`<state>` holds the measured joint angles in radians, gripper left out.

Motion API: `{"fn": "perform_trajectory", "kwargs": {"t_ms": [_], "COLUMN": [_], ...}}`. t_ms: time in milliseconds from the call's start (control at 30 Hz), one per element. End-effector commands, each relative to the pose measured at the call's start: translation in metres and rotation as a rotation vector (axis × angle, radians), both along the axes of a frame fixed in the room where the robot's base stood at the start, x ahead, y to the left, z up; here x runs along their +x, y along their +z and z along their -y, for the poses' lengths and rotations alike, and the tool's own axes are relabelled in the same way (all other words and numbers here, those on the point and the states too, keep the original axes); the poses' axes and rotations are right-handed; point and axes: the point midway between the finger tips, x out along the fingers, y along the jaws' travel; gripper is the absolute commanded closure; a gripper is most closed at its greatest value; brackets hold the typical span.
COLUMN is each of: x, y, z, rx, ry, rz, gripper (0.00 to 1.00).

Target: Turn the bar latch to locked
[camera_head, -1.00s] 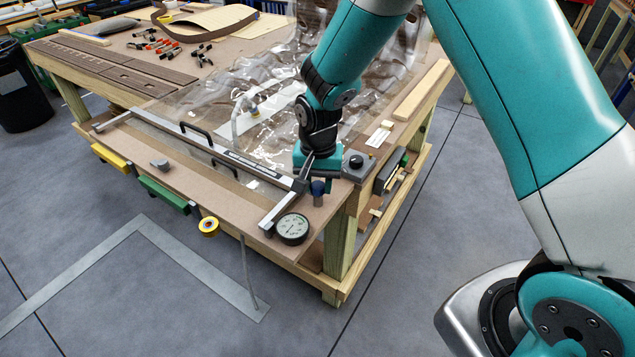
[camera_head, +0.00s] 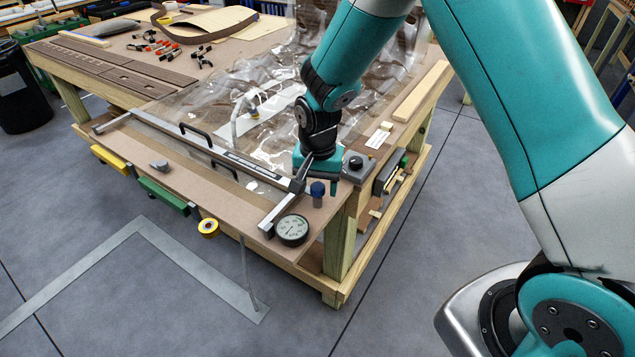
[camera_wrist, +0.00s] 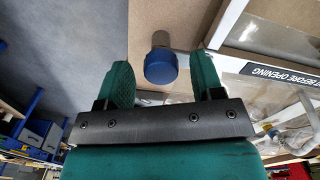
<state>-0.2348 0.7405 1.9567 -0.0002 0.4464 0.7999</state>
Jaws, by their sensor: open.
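A long metal clamp bar (camera_head: 215,150) with two black handles lies across the near part of the table. A dark lever-like part (camera_head: 300,178) stands at its near right end, partly hidden by my gripper. A blue-capped post with a grey stem (camera_head: 317,190) stands beside it; I cannot tell which part is the latch handle. My gripper (camera_head: 318,180) is low over this corner. In the wrist view my gripper (camera_wrist: 163,70) is open, with the blue cap (camera_wrist: 160,67) in the gap between its teal fingers. No contact with either finger shows.
A round dial gauge (camera_head: 292,230) sits at the table's near corner. A small box with a black knob (camera_head: 357,168) is right of my gripper. Clear film (camera_head: 275,110) covers the table behind. The floor in front is open.

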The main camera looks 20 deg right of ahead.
Motion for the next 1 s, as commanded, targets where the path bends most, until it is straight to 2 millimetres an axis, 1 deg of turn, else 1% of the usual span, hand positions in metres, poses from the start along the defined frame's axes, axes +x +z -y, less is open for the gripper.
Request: {"fn": "perform_trajectory", "kwargs": {"t_ms": [67, 167, 267, 367, 600, 700, 833, 900, 1000], "x": [0.0, 0.001, 0.001, 0.002, 0.001, 0.001, 0.0, 0.0, 0.0], "y": [0.001, 0.008, 0.024, 0.047, 0.11, 0.133, 0.156, 0.164, 0.171], "z": [0.0, 0.0, 0.0, -0.001, 0.0, 0.0, 0.0, 0.0, 0.0], "rx": [0.0, 0.001, 0.002, 0.002, 0.002, 0.002, 0.001, 0.001, 0.0], "ry": [0.0, 0.0, 0.0, 0.0, 0.0, 0.0, 0.0, 0.0, 0.0], "rz": [0.001, 0.004, 0.007, 0.008, 0.008, 0.007, 0.003, 0.003, 0.001], "gripper": [0.39, 0.39, 0.39, 0.39, 0.39, 0.39, 0.39, 0.39, 0.39]}}
